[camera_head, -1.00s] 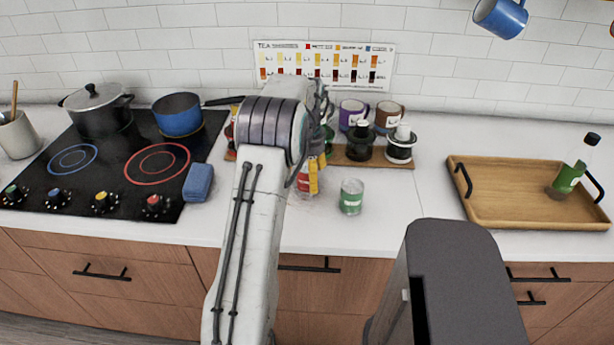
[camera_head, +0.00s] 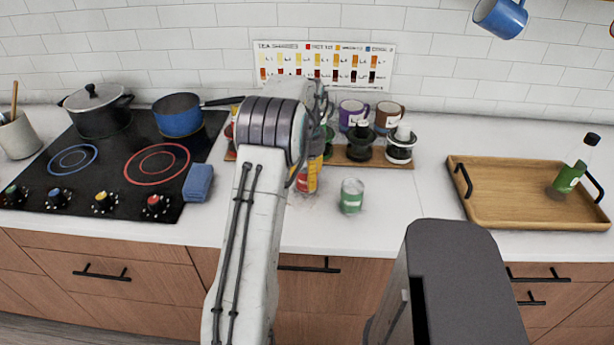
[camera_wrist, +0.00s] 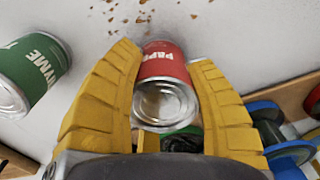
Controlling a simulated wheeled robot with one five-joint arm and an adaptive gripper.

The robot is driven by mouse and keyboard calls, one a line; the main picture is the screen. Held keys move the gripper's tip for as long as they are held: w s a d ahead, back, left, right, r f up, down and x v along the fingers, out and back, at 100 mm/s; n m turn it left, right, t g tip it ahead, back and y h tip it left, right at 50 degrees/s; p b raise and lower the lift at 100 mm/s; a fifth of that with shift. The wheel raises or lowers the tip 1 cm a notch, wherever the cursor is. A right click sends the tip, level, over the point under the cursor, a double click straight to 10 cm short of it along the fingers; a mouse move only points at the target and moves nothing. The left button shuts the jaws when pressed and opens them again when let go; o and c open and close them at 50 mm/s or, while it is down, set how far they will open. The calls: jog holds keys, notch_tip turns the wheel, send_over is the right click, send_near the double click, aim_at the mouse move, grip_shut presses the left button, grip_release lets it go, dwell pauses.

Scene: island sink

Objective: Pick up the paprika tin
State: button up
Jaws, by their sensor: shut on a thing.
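The paprika tin (camera_wrist: 162,66) has a red label and a bare metal end, and shows between the yellow fingers of my gripper (camera_wrist: 165,95) in the wrist view. The fingers are shut on it from both sides. In the head view, my arm hides most of the gripper, and a red and yellow patch shows beside the wrist. A green thyme tin (camera_wrist: 38,68) is to the left of the gripper in the wrist view. It stands on the counter in the head view (camera_head: 351,196), to the right of my gripper, apart from it.
The stove (camera_head: 110,165) with pots and a blue sponge (camera_head: 198,183) are to the left. A wooden tray (camera_head: 500,205) with a green-labelled bottle (camera_head: 573,170) is to the right. Brown specks (camera_wrist: 142,15) lie on the counter.

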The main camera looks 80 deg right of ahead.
dwell(0.3)
jog(key=shift+r, duration=0.55)
jog(key=r, duration=0.3)
jog(key=shift+s+d+r, duration=0.25)
jog(key=shift+s, duration=0.05)
jog(key=s+d+r+p, duration=0.5)
jog(key=s+r+p, duration=0.1)
jog(key=s+p, duration=0.3)
jog(key=shift+d+r+p, duration=0.2)
jog(key=shift+p, duration=0.3)
jog(key=shift+s, duration=0.15)
